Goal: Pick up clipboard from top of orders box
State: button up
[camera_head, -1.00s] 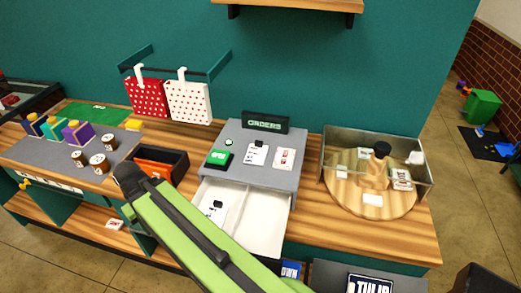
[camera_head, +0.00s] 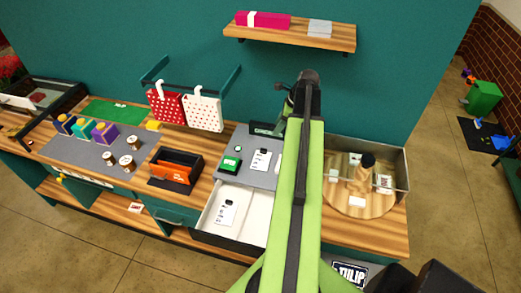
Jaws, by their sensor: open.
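The grey orders box (camera_head: 259,181) stands on the wooden counter with its dark orders sign at the back, partly covered by my arm. A white clipboard (camera_head: 262,160) with a dark clip lies flat on its top. A second white clipboard-like sheet (camera_head: 228,212) lies in the open white drawer (camera_head: 249,220) below. My gripper (camera_head: 272,101) is small in the picture, above and behind the box near the teal wall, apart from the clipboard. It is open and partly hidden by my arm, and I see nothing held in it.
A green item (camera_head: 231,163) sits left of the clipboard on the box. A black tray (camera_head: 177,170) with an orange piece is farther left. A glass-walled station with a round wooden board (camera_head: 345,205) is at right. A shelf (camera_head: 300,37) and hanging polka-dot bags (camera_head: 203,112) are on the wall.

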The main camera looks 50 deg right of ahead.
jog(key=d, duration=0.1)
jog(key=b, duration=1.2)
send_over(265, 150)
jog(key=s+d, duration=0.1)
jog(key=s, duration=0.1)
jog(key=shift+m, duration=0.4)
notch_tip(265, 150, down, 11)
jog(key=shift+f, duration=0.1)
jog(key=shift+w+a, duration=0.1)
jog(key=shift+w, duration=0.05)
jog(key=b+x, duration=0.4)
jog(key=x, duration=0.1)
jog(key=shift+f+b, duration=0.2)
jog(key=shift+b, duration=0.2)
jog(key=shift+r, duration=0.2)
jog(key=shift+c, duration=0.3)
grip_shut()
